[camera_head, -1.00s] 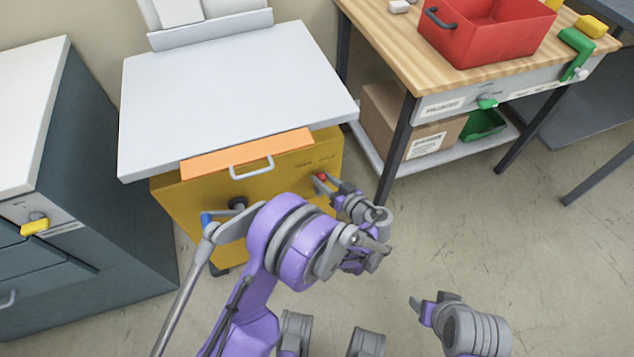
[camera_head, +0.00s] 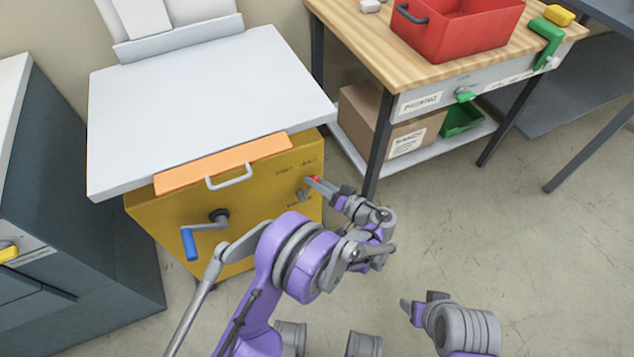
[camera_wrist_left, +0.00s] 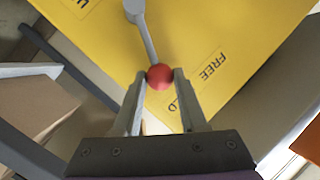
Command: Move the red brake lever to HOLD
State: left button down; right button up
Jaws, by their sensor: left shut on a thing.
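The red ball knob of the brake lever (camera_wrist_left: 159,77) sits between the fingertips of my left gripper (camera_wrist_left: 158,80) in the wrist view. The grey lever stem (camera_wrist_left: 147,40) runs from the knob to a round pivot on the yellow panel (camera_wrist_left: 235,30). Another label is mostly hidden by a finger. In the head view my left gripper (camera_head: 313,184) is at the right part of the yellow cabinet front (camera_head: 268,180), shut on the red knob. My right gripper (camera_head: 418,308) is over bare floor; its jaws are unclear.
A crank with a blue handle (camera_head: 190,245) projects from the yellow front, left of my left arm. An orange strip (camera_head: 225,163) with a grey handle lies above. A wooden-topped bench (camera_head: 360,45) with a red bin (camera_head: 450,30) stands right. Floor at right is clear.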

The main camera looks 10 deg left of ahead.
pick_arm(q)
jog(key=shift+c, duration=2.3)
grip_release()
jog(key=shift+d, duration=0.1)
jog(key=p+v, duration=0.1)
jog(key=v, duration=0.9)
jog(key=shift+s+d+p, duration=0.2)
jog(key=shift+d+p, duration=0.1)
jog(key=shift+p, duration=0.1)
